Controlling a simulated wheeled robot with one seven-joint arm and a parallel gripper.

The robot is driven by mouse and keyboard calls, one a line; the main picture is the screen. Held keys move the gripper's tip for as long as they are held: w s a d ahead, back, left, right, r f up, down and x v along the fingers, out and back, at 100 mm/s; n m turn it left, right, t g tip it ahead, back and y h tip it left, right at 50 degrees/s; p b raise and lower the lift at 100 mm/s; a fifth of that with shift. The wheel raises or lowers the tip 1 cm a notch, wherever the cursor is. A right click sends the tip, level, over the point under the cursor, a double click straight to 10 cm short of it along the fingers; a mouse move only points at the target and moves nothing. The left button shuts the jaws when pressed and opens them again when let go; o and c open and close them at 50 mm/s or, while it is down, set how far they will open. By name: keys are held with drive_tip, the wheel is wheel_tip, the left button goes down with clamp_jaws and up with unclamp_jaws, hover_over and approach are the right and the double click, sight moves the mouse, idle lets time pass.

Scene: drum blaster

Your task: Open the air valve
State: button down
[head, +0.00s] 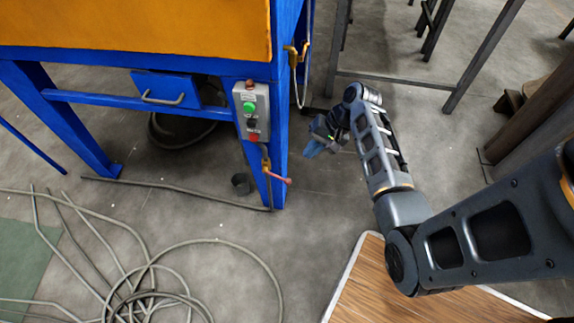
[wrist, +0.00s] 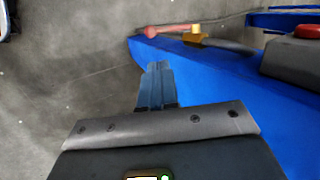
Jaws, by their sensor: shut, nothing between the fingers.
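The air valve appears to be the red-handled valve (head: 278,178) low on the blue front leg of the machine. Its handle sticks out to the right past the leg. In the wrist view the red handle (wrist: 168,30) and its brass body (wrist: 196,36) show near the top, beyond my fingertips. My gripper (head: 313,150) is to the right of the leg and appears higher in the picture than the handle. In the wrist view my gripper (wrist: 156,68) has its blue fingers together, empty and apart from the valve.
A grey control box (head: 252,112) with green, black and red buttons is on the leg above the valve. A brass fitting (head: 291,55) with a hose is higher up. Coiled cable (head: 150,292) lies at lower left.

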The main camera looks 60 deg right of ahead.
sight(277, 177)
drive_tip(key=shift+y, duration=0.4)
drive_tip(key=b+x, duration=0.5)
drive_tip(key=x, duration=0.7)
drive_tip(key=shift+w+a, duration=0.1)
drive_tip(key=shift+w, duration=0.1)
drive_tip(key=shift+f, duration=0.1)
drive_tip(key=shift+f+t+y+b, duration=0.6)
drive_tip(key=shift+f+t+b, duration=0.6)
drive_tip(key=shift+b, duration=0.2)
drive_tip(key=shift+w+a+f+n+t+y+b, duration=0.1)
drive_tip(key=shift+w+a+f+t+y+b, duration=0.2)
drive_tip(key=shift+w+f+t+b, duration=0.55)
drive_tip(key=shift+w+a+f+n+t+y+b, duration=0.15)
drive_tip(key=shift+f+t+y+b, duration=0.35)
drive_tip(key=shift+b, duration=0.8)
drive_tip(key=shift+w+a+f+n+t+y+b, duration=0.1)
drive_tip(key=shift+w+f+t+y+b, duration=0.1)
drive_tip(key=shift+w+f+t+b, duration=0.55)
drive_tip(key=shift+r+b, duration=0.3)
drive_tip(key=shift+b, duration=0.05)
drive_tip(key=shift+r, duration=0.15)
